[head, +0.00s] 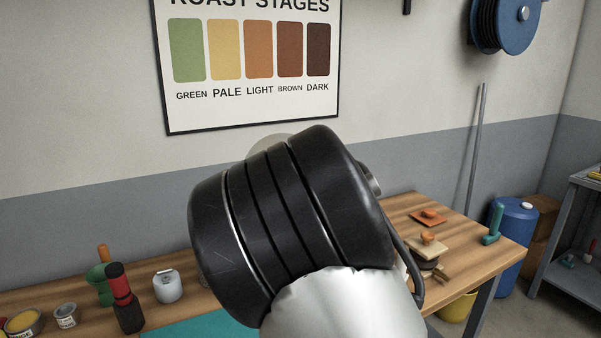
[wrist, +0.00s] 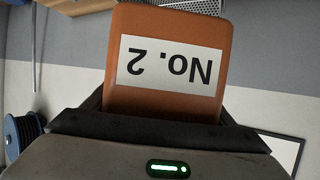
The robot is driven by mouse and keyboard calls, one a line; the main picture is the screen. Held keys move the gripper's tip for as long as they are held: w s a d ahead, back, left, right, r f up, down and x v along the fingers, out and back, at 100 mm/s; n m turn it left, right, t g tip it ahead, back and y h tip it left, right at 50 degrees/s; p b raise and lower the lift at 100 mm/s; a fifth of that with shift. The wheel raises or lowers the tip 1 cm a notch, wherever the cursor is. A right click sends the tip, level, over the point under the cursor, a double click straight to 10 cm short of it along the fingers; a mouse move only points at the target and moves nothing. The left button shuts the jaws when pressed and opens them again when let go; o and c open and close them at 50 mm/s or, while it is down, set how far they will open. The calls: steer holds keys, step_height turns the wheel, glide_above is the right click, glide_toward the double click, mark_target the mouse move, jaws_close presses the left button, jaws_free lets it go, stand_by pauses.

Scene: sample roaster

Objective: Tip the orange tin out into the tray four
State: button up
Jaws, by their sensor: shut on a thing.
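The orange tin (wrist: 165,65) fills the upper middle of the wrist view. It bears a pale label reading "No. 2", upside down in the picture. My gripper (wrist: 163,112) is shut on it, with dark fingers at its sides. The bench and wall also look inverted in this view, so the tin seems roughly upright. Its mouth and contents are not visible. In the head view my arm fills the middle and hides the gripper and tin. I cannot make out tray four in either view.
On the wooden bench (head: 497,247), a red and black bottle (head: 125,300), a white container (head: 167,286) and a small grey tin (head: 65,316) stand left, near a teal mat (head: 180,331). A blue drum (head: 511,240) stands beyond the bench.

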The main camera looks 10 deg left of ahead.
steer(key=shift+s+b, duration=0.2)
steer(key=shift+b, duration=0.1)
steer(key=f+m+y+b, duration=0.1)
steer(key=f+b, duration=0.1)
steer(key=b, duration=0.1)
steer(key=f+m+y+b, duration=0.1)
steer(key=m+b, duration=0.1)
steer(key=b, duration=0.3)
steer(key=shift+f+b, duration=0.3)
steer(key=shift+b, duration=0.1)
steer(key=shift+b, duration=0.3)
